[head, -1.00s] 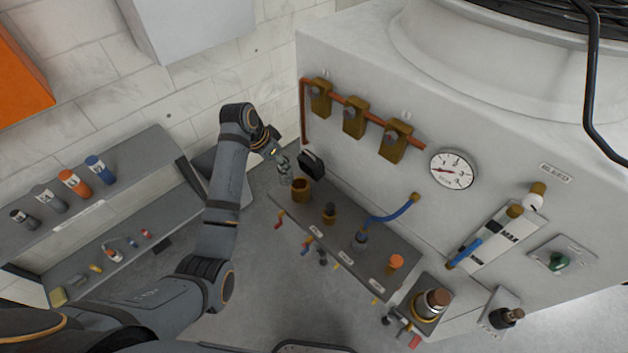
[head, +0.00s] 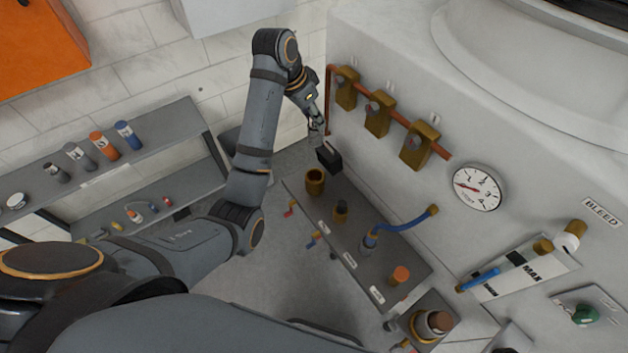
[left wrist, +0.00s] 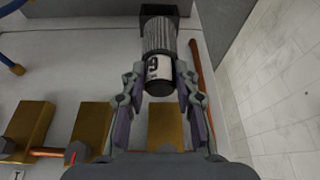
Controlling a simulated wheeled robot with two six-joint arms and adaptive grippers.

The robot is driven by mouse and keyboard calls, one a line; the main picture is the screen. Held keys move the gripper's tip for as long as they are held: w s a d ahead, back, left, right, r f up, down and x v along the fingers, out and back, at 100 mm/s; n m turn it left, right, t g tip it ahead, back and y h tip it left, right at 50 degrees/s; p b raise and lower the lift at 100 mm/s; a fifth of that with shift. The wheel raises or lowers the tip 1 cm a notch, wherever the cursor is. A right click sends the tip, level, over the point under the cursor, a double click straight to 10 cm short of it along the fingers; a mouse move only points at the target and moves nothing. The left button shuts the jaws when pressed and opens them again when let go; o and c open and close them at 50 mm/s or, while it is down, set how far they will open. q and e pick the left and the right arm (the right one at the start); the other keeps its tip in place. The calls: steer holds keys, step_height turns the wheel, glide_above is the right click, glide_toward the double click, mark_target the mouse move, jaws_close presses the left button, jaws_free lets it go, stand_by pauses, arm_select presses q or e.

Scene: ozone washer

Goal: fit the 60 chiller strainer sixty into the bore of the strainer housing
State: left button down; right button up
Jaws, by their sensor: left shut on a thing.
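My left gripper (head: 321,133) is at the left end of the panel, just above a dark square block (head: 330,160) that looks like the strainer housing. In the left wrist view the gripper (left wrist: 159,88) is shut on the strainer (left wrist: 160,42), a cylinder with a grey ribbed body, a pale label band and a dark near end. Its far end lines up with the dark block (left wrist: 164,9) and seems to meet it. The bore is hidden, so I cannot tell whether the strainer's tip is inside. My right gripper is in neither view.
A brass cup (head: 315,181) stands on the grey ledge (head: 327,221) close to the block. Brass valves (head: 378,113) on a copper pipe run along the panel wall. A shelf (head: 150,137) with coloured cylinders is at the left.

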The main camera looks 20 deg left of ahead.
mark_target(311, 124)
arm_select(q)
step_height(311, 124, down, 4)
steer(key=shift+f+p, duration=0.1)
steer(key=shift+p, duration=0.65)
step_height(311, 124, down, 18)
steer(key=p, duration=0.3)
steer(key=shift+a, duration=0.1)
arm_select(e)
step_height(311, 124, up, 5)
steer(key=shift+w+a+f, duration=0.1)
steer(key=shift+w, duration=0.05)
arm_select(q)
steer(key=c, duration=1)
jaws_free()
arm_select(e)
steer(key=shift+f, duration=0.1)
